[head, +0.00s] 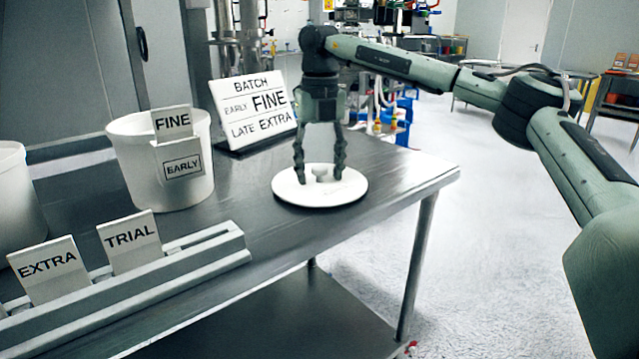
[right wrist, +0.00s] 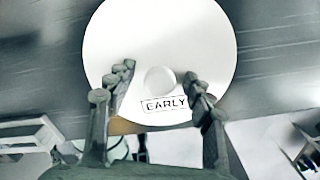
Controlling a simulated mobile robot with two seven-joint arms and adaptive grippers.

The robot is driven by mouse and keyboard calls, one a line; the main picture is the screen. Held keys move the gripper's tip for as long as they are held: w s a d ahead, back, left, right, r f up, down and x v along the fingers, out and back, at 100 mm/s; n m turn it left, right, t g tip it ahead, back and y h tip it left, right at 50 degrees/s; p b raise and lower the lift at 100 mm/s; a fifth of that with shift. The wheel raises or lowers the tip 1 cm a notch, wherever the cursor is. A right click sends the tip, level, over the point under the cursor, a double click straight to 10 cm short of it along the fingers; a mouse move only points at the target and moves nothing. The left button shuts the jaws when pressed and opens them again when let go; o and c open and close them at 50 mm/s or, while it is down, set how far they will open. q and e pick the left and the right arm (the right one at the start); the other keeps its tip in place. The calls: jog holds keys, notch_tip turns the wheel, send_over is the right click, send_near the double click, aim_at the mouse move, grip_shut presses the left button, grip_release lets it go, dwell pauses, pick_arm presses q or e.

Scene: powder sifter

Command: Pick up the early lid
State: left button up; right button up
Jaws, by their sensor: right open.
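The early lid (head: 290,190) is a round white disc with a small knob, lying flat on the metal table towards its right end. In the right wrist view the lid (right wrist: 160,50) shows its knob (right wrist: 160,80) and the printed word EARLY. My right gripper (head: 320,178) points down over the lid, open, with its fingers on either side of the knob (head: 320,172). In the right wrist view its fingertips (right wrist: 160,82) flank the knob with gaps on both sides. I cannot tell whether they touch the lid. My left gripper is not in view.
A white bucket (head: 130,165) with FINE and EARLY cards stands left of the lid. A sign (head: 253,110) reading BATCH stands behind. A rack (head: 190,262) holds EXTRA (head: 45,270) and TRIAL (head: 132,243) cards at the front left. The table (head: 400,175) is clear right of the lid.

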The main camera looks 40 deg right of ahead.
grip_shut()
jog(key=shift+r, duration=0.1)
